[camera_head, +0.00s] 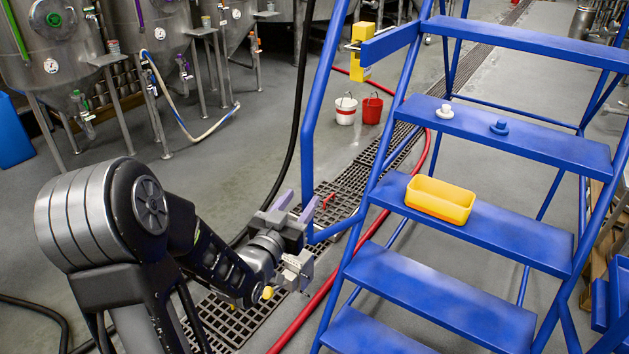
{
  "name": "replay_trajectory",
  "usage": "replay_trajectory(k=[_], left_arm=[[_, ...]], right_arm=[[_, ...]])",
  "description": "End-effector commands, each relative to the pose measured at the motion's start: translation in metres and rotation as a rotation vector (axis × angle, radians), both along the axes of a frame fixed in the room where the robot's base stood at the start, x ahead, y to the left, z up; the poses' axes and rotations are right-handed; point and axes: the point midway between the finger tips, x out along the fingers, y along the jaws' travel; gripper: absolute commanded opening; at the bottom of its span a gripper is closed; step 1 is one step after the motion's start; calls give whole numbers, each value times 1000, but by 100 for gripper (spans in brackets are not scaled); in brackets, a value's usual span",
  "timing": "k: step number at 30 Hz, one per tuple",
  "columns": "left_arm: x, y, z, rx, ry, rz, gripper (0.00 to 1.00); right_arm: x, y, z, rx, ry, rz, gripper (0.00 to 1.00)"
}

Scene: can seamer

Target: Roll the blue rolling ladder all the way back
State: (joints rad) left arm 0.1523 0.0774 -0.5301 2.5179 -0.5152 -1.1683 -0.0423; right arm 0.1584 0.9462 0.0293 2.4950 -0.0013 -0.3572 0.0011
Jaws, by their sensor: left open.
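The blue rolling ladder (440,287) fills the right half of the head view, with wide blue steps and blue tube rails. My left gripper (297,205) is open beside the ladder's left rail, its two pale purple fingers pointing up and away. A blue tube of the ladder passes just right of the fingers. I cannot tell whether the fingers touch it. The ladder's wheels are not clearly visible. My right gripper is not in view.
A yellow bin (440,199), a white fitting (445,111) and a blue fitting (499,127) rest on the steps. White (345,110) and red (372,109) buckets stand behind. A red hose (333,272) and floor grate (240,318) run beneath. Steel tanks (60,60) stand left.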

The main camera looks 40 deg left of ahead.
Motion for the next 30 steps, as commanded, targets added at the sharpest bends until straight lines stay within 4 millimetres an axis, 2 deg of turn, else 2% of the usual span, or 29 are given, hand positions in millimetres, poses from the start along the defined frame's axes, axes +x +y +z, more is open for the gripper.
replay_trajectory(k=[14,27,30], left_arm=[[5,1,1,2,-1,-1,47],[65,14,2,3,1,-2,47],[73,16,1,3,0,-1,47]], right_arm=[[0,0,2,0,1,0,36],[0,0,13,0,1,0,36],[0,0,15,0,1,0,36]])
